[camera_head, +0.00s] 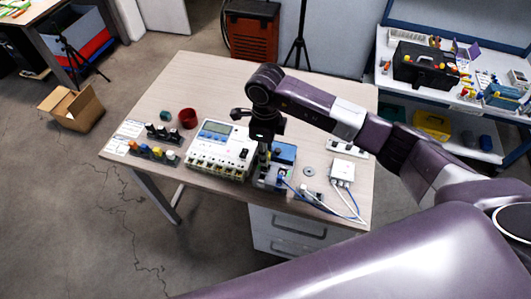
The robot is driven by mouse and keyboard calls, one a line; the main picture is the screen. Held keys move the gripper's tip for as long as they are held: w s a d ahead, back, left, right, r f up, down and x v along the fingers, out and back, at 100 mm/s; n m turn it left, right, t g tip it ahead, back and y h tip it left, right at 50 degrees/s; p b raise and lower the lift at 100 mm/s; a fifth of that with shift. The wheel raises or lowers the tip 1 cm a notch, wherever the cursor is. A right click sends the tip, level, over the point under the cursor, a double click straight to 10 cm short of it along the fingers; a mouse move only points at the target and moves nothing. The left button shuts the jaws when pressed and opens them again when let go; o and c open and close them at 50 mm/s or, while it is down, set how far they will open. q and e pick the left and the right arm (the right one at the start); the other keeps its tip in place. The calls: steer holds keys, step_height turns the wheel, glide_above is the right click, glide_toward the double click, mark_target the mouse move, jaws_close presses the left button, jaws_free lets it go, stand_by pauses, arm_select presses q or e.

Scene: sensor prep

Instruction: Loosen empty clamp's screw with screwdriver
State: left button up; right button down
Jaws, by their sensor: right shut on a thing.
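My right gripper (262,150) points down over the middle of the table (205,85), just right of the white device. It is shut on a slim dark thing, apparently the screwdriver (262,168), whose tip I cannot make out. Below it sits a small block (275,180) with blue and light parts, near the table's front edge. A blue box (284,152) is just behind the block. The empty clamp and its screw are too small or hidden to tell apart here. My left gripper is not in view.
The white device (220,150) with a screen stands left of my gripper. A white box (342,172) with cables lies right. A red cup (188,118) and racks of small coloured parts (153,152) stand left. The table's back left is clear.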

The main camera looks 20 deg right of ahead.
steer(key=shift+f+b, duration=0.25)
steer(key=shift+b, duration=0.15)
stand_by(0.7)
stand_by(0.3)
steer(key=shift+n+b, duration=1.95)
steer(key=shift+n, duration=0.45)
steer(key=shift+n+b, duration=2)
steer(key=shift+n, duration=0.3)
steer(key=shift+f+n+b, duration=0.1)
steer(key=shift+n+b, duration=2.15)
steer(key=shift+n, duration=0.45)
steer(key=shift+n+b, duration=1.4)
steer(key=shift+n, duration=0.7)
